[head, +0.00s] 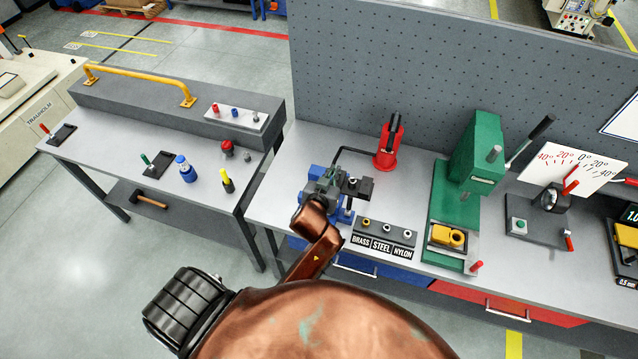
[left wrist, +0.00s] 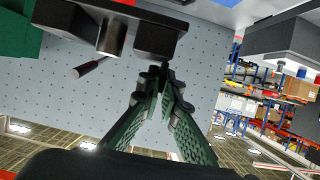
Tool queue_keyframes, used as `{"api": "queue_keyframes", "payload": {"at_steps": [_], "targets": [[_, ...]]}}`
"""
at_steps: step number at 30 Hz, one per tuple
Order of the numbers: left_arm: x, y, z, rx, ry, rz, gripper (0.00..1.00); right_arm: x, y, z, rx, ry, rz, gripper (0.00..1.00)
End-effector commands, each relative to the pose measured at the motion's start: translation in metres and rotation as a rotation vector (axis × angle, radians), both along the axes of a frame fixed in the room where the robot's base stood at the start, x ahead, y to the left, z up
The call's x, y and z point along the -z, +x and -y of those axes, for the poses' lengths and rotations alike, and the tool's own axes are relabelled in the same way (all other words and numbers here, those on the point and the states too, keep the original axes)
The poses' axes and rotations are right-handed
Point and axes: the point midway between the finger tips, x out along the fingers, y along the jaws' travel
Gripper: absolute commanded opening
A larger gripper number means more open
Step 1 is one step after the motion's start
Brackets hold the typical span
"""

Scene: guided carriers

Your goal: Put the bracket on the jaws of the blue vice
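The blue vice (head: 316,172) stands on the bench, partly hidden behind my left gripper and forearm. My left gripper (head: 334,182) is at the vice, with its fingers nearly together. The dark bracket (head: 363,187), with a metal cylinder standing in it, is at the fingertips, just right of the gripper. In the left wrist view the bracket (left wrist: 160,42) lies right beyond the fingertips (left wrist: 161,82), which close on its near end; the exact contact is hard to see. I cannot tell whether the bracket touches the jaws. My right gripper is out of view.
A red stand (head: 389,145) with a bent black rod is behind the vice. A bushing holder (head: 383,238) labelled brass, steel, nylon lies close to the right front. The green press (head: 470,165) stands further right. A pegboard panel (head: 440,70) closes off the back.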

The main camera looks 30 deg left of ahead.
Motion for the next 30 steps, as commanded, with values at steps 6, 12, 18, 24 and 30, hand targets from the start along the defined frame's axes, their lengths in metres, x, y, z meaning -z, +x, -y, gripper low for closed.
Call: {"api": "queue_keyframes", "payload": {"at_steps": [6,12,18,24,30], "targets": [[0.016,0.013,-0.042,-0.003,0.006,-0.002,0.00,-0.010,0.003,0.000,0.000,0.000,0.004,0.40],[0.035,0.028,-0.084,-0.003,0.006,0.000,0.00,-0.020,0.004,-0.001,0.000,0.001,0.005,0.40],[0.072,0.037,-0.109,-0.002,0.002,-0.001,0.00,-0.023,0.004,-0.003,0.002,0.003,0.006,0.40],[0.088,0.042,-0.122,0.000,0.001,0.003,0.00,-0.024,0.004,-0.004,0.002,0.004,0.006,0.40],[0.107,0.044,-0.128,-0.001,-0.001,-0.002,0.00,-0.028,0.005,-0.005,0.001,0.006,0.006,0.40]]}}
